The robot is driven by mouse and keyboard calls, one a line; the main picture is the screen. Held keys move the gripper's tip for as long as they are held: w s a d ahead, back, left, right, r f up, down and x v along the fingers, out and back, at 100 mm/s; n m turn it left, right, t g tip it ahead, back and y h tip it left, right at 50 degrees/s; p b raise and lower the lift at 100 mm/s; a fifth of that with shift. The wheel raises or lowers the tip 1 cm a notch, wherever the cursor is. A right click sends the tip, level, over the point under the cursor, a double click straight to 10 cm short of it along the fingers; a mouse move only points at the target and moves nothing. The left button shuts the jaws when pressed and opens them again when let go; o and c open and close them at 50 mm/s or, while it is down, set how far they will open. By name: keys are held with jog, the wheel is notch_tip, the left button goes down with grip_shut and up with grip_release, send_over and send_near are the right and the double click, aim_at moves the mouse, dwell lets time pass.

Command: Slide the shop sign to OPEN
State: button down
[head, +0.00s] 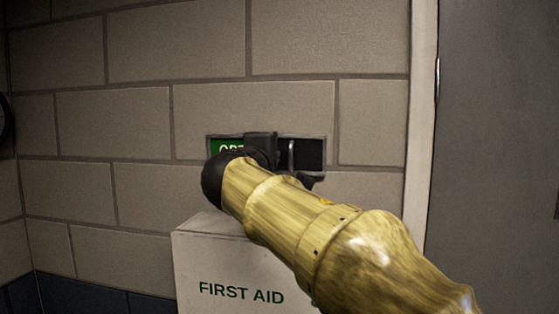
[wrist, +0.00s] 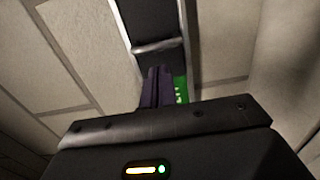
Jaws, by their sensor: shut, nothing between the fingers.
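The shop sign (head: 316,138) is a framed slot on the block wall. Its left part shows green with white letters, partly hidden by my gripper, and its right part is a dark panel. The slider's metal handle (head: 291,155) stands upright near the panel's left end; it also shows in the wrist view (wrist: 158,47). My gripper (head: 262,150) is in front of the sign, left of the handle. In the wrist view its fingers (wrist: 157,86) are shut together and empty, beside the handle on the green side. I cannot tell whether they touch it.
A white first aid box (head: 240,270) is on the wall just below the sign, close under my arm. A pale door frame (head: 420,120) and a grey door (head: 500,130) are to the right. The wall (head: 110,130) left of the sign is clear.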

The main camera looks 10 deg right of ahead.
jog(key=w+a+b+v, duration=0.1)
jog(key=a+b+v, duration=0.1)
jog(key=v, duration=0.8)
jog(key=shift+s+a+b, duration=0.3)
jog(key=shift+a+b, duration=0.05)
jog(key=shift+b, duration=0.55)
